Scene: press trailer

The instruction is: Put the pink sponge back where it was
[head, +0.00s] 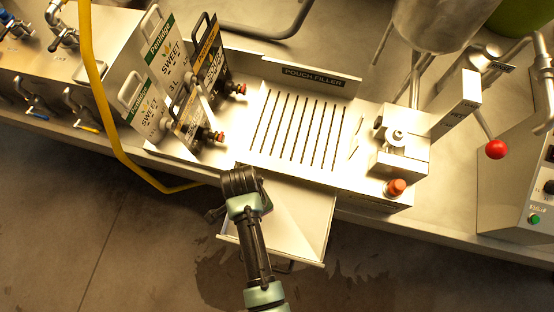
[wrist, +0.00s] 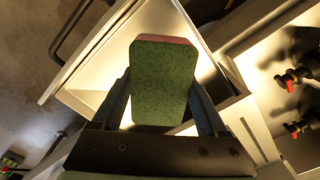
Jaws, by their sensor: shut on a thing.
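The pink sponge (wrist: 165,85) fills the middle of the wrist view. Its green scouring face is toward the camera and a pink strip shows along its far edge. My gripper (wrist: 162,104) is shut on it, one finger along each side. In the head view my gripper (head: 238,180) is over the left back part of an open drawer (head: 305,215) below the pouch filler, and it hides the sponge. The drawer (wrist: 105,45) also shows beneath the sponge in the wrist view. Its visible floor looks bare. I cannot tell the sponge's height above it.
The slotted pouch filler (head: 300,125) stands behind the drawer, with a red button (head: 395,187) at its right end. Pouches with red-and-black spouts (head: 215,137) stand close to the left. A yellow hose (head: 115,140) hangs further left. Floor is clear in front.

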